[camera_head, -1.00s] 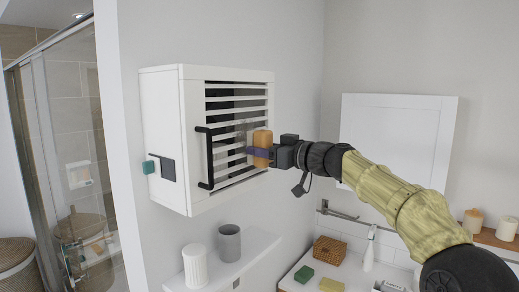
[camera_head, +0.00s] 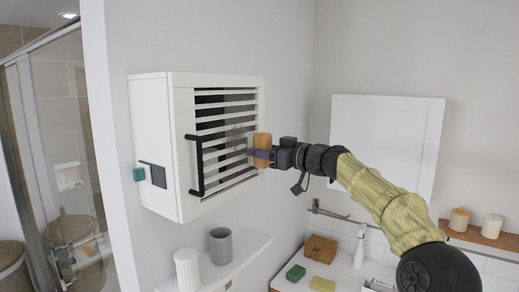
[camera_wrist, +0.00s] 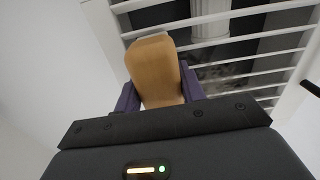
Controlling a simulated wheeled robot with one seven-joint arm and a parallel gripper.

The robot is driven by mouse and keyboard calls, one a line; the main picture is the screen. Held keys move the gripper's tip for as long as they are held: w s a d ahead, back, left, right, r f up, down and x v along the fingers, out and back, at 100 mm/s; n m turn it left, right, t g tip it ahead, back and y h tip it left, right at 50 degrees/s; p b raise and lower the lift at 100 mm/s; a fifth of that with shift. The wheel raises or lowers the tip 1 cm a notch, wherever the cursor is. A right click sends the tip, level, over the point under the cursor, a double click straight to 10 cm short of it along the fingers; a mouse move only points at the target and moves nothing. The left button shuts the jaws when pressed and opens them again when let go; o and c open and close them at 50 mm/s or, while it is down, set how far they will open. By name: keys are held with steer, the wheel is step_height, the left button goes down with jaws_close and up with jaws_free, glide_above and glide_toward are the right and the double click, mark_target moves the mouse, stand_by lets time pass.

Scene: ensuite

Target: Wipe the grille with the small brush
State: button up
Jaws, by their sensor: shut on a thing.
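The grille (camera_head: 221,125) is a set of white horizontal slats on the front of a white wall box (camera_head: 155,140), with a black handle (camera_head: 197,166) on its left side. A grey, dusty smudge (camera_head: 236,136) shows on the slats, and a dark smudge shows in the wrist view (camera_wrist: 228,72). My gripper (camera_head: 262,155) is shut on the small brush (camera_head: 262,142), whose tan wooden body stands upright at the grille's right side. In the wrist view the purple fingers hold the brush (camera_wrist: 155,70) from both sides. Its bristles are mostly hidden; I cannot tell whether they touch the slats.
A shelf (camera_head: 240,250) below the box holds a white ribbed cup (camera_head: 187,268) and a grey cup (camera_head: 220,245). A counter at lower right holds a wicker basket (camera_head: 321,249), a green sponge (camera_head: 295,272) and a yellow one (camera_head: 322,284). A white panel (camera_head: 385,145) hangs behind my arm.

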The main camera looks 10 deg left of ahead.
mark_target(245, 143)
steer(key=shift+w+d, duration=0.15)
steer(key=shift+w, duration=0.35)
steer(key=shift+r, duration=0.1)
steer(key=shift+s+r+p, duration=0.1)
steer(key=shift+r+p, duration=0.8)
steer(key=shift+r, duration=0.1)
steer(key=shift+s+f+b, duration=0.2)
steer(key=shift+s+b, duration=0.05)
steer(key=shift+b, duration=0.4)
steer(key=s+b, duration=0.1)
steer(key=s+a+b, duration=0.1)
steer(key=b, duration=0.1)
steer(key=shift+s+a, duration=0.2)
steer(key=shift+s, duration=0.1)
steer(key=shift+s+a+r, duration=0.1)
steer(key=shift+s+r, duration=0.05)
steer(key=shift+r, duration=0.05)
